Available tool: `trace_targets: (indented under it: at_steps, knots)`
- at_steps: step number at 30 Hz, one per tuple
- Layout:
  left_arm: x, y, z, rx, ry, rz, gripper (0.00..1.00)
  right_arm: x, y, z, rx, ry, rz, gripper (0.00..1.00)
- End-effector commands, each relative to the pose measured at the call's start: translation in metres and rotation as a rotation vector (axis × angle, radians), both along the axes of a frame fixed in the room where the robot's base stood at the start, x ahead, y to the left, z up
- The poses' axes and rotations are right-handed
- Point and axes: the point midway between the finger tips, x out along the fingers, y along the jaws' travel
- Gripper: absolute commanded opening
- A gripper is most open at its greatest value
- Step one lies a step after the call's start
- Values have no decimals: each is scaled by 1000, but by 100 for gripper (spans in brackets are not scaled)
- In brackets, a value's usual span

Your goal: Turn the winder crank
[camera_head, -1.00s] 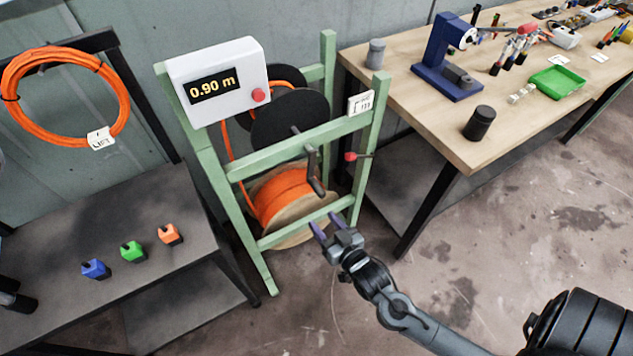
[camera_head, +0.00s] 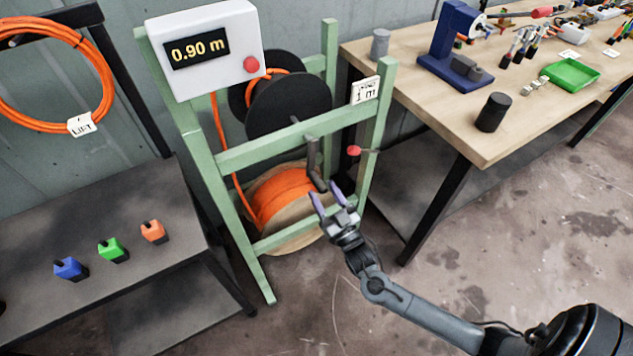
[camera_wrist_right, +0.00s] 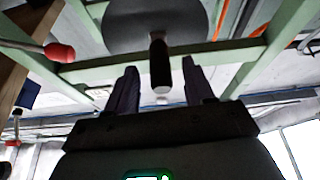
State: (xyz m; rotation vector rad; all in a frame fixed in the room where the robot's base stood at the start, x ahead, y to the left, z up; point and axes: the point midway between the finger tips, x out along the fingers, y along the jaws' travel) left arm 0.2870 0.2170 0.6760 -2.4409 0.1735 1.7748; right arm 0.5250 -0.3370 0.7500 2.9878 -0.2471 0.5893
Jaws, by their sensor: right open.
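The winder is a green frame (camera_head: 262,157) with a black reel (camera_head: 290,104), an orange cable spool (camera_head: 282,195) below it and a white counter box (camera_head: 207,50) reading 0.90 m. The dark crank (camera_head: 314,165) hangs down at the front, its handle end lowest. In the right wrist view the crank handle (camera_wrist_right: 160,66) points toward my right gripper (camera_wrist_right: 160,82) and appears between its two fingers. My right gripper also shows in the head view (camera_head: 329,199), open and empty, just below the handle end. Contact cannot be told. My left gripper is not in view.
A red-knobbed lever (camera_head: 354,151) sticks out right of the crank. A wooden workbench (camera_head: 480,146) stands at the right with a black cylinder (camera_head: 492,112). A dark table (camera_head: 120,300) at the left holds blue, green and orange blocks. A coiled orange cable (camera_head: 60,125) hangs behind it.

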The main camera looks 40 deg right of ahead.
Motion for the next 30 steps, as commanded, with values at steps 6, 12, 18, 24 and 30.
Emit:
trace_targets:
  at_steps: [6, 12, 18, 24, 30]
  knots:
    - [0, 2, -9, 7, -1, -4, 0, 28, -4, 10, -1, -1, 0, 53]
    - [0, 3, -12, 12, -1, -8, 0, 40, -6, 16, 0, 0, 1, 53]
    - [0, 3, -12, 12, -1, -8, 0, 42, -6, 17, 0, 2, 1, 53]
    - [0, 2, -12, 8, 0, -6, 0, 41, -6, 17, 0, 2, 0, 44]
    - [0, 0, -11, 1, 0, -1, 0, 41, -6, 17, 0, 2, 0, 13]
